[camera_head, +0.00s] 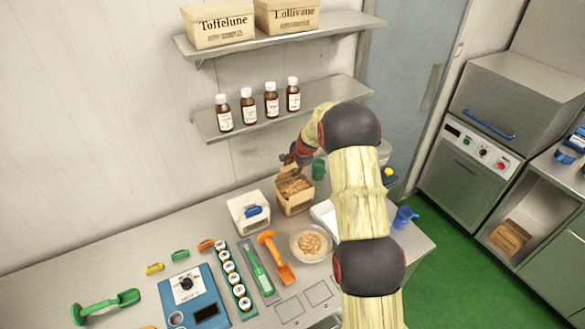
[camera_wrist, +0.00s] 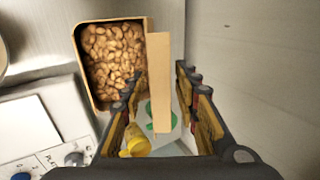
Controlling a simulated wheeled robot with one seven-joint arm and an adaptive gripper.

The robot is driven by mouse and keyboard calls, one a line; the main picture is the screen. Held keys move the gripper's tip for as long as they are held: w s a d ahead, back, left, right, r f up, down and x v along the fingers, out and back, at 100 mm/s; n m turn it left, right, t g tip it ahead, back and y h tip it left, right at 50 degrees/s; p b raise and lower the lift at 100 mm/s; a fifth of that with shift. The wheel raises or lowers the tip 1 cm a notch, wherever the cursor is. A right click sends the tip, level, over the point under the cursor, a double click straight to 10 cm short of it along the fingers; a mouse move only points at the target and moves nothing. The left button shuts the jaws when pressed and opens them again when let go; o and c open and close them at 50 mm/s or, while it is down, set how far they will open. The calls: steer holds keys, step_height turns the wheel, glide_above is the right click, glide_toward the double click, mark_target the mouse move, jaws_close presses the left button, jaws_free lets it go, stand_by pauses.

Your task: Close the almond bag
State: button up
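The almond bag (camera_head: 294,196) is a tan, box-shaped bag at the back of the counter, with its top open and almonds showing inside. In the wrist view the bag's almonds (camera_wrist: 112,58) fill the upper left, and one flap (camera_wrist: 158,80) stands out at the right side of its mouth. My gripper (camera_head: 289,158) is at the top of the bag, partly hidden by my arm in the head view. In the wrist view my gripper (camera_wrist: 160,92) is open, with one finger on each side of the flap and gaps between.
A green container (camera_head: 318,169) is close behind on the right. The shelf with brown bottles (camera_head: 271,100) hangs above. An orange scoop (camera_head: 277,258) lies nearby.

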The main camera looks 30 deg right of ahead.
steer(key=shift+c, duration=0.9)
jaws_close()
steer(key=shift+w, duration=0.15)
